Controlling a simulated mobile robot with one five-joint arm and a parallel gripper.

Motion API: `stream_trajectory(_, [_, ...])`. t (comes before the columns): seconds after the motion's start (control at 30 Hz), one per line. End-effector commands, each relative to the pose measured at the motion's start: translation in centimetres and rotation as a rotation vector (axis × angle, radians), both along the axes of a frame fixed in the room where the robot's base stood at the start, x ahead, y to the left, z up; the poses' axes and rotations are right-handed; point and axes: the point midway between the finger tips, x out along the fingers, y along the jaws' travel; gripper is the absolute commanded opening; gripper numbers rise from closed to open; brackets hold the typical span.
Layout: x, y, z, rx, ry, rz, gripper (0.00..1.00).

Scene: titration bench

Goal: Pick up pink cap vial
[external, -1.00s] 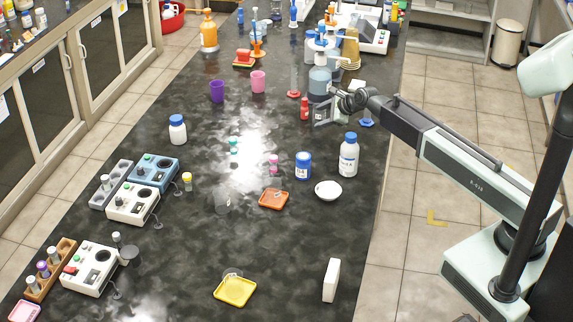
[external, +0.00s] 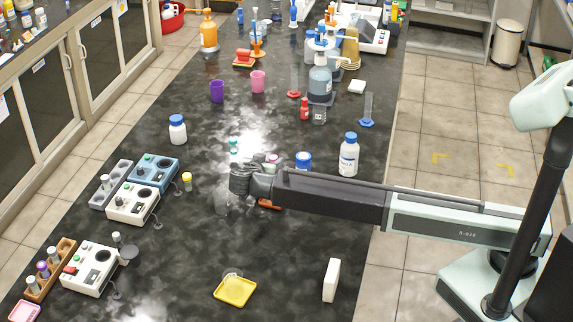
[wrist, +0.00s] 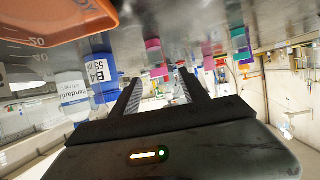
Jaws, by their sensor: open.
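A pink-capped vial (external: 272,158) stands on the dark bench, its lower part hidden behind my arm. In the wrist view, which shows the bench upside down, a pink cap (wrist: 153,45) hangs just beyond the space between the jaws. A second pink-topped item (wrist: 209,62) shows to its right. My gripper (wrist: 160,88) is open and empty, with its two dark fingers apart. In the external view my gripper (external: 240,180) is low over the bench, left of and nearer than the pink cap; its fingertips cannot be made out.
Teal-capped vials (external: 233,150) stand just behind my gripper. A blue-lidded jar (external: 303,160) and a white bottle (external: 348,156) stand to the right.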

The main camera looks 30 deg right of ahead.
Motion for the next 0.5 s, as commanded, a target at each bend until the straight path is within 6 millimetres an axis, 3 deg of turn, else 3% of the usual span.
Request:
stream_trajectory(0.1, [1.0,-1.2,-0.9,0.001,0.0,-0.003,0.52])
stream_trajectory(0.33, [1.7,-2.1,-1.4,0.002,0.0,-0.002,0.52])
stream_trajectory(0.5, [3.5,-4.2,-2.7,0.002,0.0,-0.002,0.52])
